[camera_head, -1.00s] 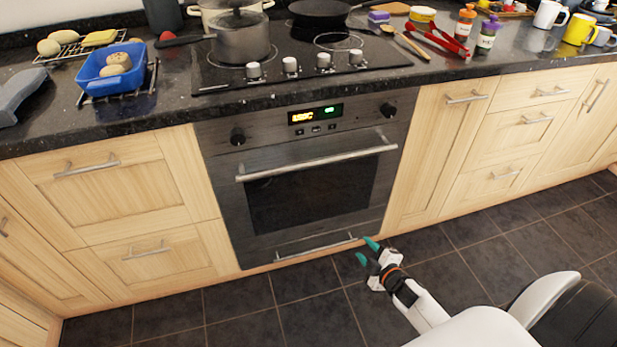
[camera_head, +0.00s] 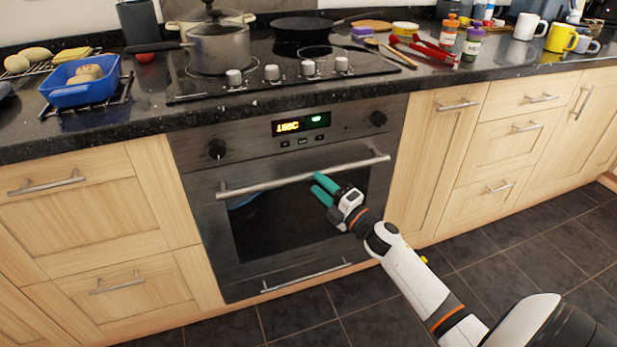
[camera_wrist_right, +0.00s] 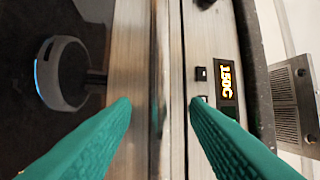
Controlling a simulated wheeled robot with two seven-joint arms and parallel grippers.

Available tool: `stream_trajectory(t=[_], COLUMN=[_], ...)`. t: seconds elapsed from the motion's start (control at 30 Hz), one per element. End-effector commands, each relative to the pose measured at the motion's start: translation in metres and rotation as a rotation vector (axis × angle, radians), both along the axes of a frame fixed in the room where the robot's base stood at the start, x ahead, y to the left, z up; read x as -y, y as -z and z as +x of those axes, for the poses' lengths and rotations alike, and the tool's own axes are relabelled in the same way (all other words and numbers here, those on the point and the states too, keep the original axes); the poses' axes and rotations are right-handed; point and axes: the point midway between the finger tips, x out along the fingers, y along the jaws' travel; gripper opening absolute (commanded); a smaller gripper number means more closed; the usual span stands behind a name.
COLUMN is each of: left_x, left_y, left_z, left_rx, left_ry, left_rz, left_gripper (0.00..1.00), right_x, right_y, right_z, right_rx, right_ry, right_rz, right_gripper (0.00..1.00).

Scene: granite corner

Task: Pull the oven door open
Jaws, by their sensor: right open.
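The oven (camera_head: 285,170) is built in under the hob, and its dark glass door (camera_head: 285,225) is closed. A silver bar handle (camera_head: 265,184) runs across the top of the door. My right gripper (camera_head: 318,184), with teal fingers, is just in front of the door, close below the handle in the head view. In the right wrist view its fingers (camera_wrist_right: 160,100) are spread apart, with the handle (camera_wrist_right: 159,60) running between them in the picture. I cannot tell whether they touch it. My left gripper is out of view.
Wooden drawers and cupboards (camera_head: 85,210) flank the oven. A second bar handle (camera_head: 305,276) is on the panel below the door. A pot (camera_head: 217,48) and pan (camera_head: 305,27) stand on the hob. The tiled floor (camera_head: 300,318) before the oven shows no loose objects.

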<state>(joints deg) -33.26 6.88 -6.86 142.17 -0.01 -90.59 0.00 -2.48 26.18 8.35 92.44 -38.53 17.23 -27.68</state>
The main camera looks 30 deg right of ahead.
Motion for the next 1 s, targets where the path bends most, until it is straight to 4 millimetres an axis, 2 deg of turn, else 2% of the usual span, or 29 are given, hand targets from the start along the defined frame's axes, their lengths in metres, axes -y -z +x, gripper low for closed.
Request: stream_trajectory(t=[0.1, 0.3, 0.67, 0.9, 0.93, 1.0], left_x=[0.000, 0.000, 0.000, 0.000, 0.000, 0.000], left_y=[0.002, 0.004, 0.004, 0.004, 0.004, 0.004], left_z=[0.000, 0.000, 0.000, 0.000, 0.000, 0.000], left_rx=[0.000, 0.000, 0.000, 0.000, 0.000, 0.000], left_ry=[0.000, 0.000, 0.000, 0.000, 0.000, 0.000], left_rz=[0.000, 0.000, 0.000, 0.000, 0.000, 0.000], left_gripper=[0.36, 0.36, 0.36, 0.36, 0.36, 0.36], right_x=[-0.003, -0.007, -0.008, -0.008, -0.008, -0.008], right_y=[-0.005, -0.007, -0.008, -0.008, -0.008, -0.008], right_z=[0.022, 0.042, 0.047, 0.047, 0.047, 0.047], right_rx=[0.001, -0.001, -0.002, -0.002, -0.002, -0.002], right_ry=[0.000, 0.000, 0.000, 0.000, 0.000, 0.000], right_rz=[-0.001, 0.000, 0.001, 0.001, 0.001, 0.001], right_gripper=[0.41, 0.41, 0.41, 0.04, 0.00, 0.00])
